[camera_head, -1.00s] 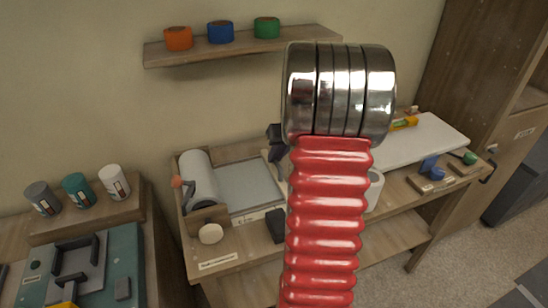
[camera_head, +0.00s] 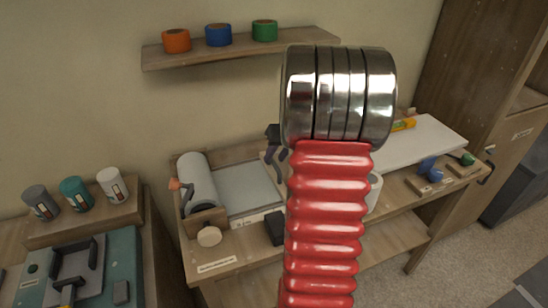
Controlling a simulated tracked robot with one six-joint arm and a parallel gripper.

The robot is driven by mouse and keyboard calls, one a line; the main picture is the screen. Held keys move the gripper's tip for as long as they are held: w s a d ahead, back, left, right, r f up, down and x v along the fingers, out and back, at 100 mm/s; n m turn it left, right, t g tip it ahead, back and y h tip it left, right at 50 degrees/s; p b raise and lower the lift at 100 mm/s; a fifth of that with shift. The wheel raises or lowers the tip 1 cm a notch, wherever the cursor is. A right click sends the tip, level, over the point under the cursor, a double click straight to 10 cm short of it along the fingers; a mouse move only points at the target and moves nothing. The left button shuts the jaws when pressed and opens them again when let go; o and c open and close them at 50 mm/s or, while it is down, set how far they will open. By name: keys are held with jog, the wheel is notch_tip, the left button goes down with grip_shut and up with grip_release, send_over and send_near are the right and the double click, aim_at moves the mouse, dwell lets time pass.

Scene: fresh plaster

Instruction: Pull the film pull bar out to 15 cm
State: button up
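A film dispenser stands on the middle bench, with a white roll (camera_head: 198,181) at its left end in a wooden holder (camera_head: 205,216). A pale grey flat panel (camera_head: 245,188) lies right of the roll, with a white labelled strip (camera_head: 258,218) along its front edge. I cannot tell for certain which part is the film pull bar. A dark block (camera_head: 275,228) sits at the strip's right end. My gripper (camera_head: 274,158) shows as a small dark shape beyond the panel's right edge. My red and metal arm hides part of it, so its fingers and any contact are unclear.
A shelf (camera_head: 240,50) with tape rolls hangs on the wall. A white board (camera_head: 425,142) and small blue (camera_head: 428,165) and green items lie at the bench's right. A white mug (camera_head: 374,190) is partly behind my arm. Several jars and a teal case (camera_head: 120,265) are at left.

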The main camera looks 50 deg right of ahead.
jog(key=v, duration=1.3)
jog(key=shift+w, duration=0.1)
jog(key=s+a+f+m+g, duration=0.1)
jog(key=s+a+f+m, duration=0.25)
jog(key=a, duration=0.25)
jog(key=s+a+r+n, duration=0.1)
jog(key=s+a+n, duration=0.1)
jog(key=a, duration=0.9)
jog(key=s+a+r+n+t, duration=0.1)
jog(key=a+n, duration=0.3)
jog(key=a, duration=0.8)
jog(key=s+a+r+n, duration=0.2)
jog(key=s+a+n, duration=0.1)
jog(key=a, duration=0.8)
jog(key=shift+a+r+t, duration=0.2)
jog(key=shift+a+t, duration=0.05)
jog(key=shift+t, duration=0.05)
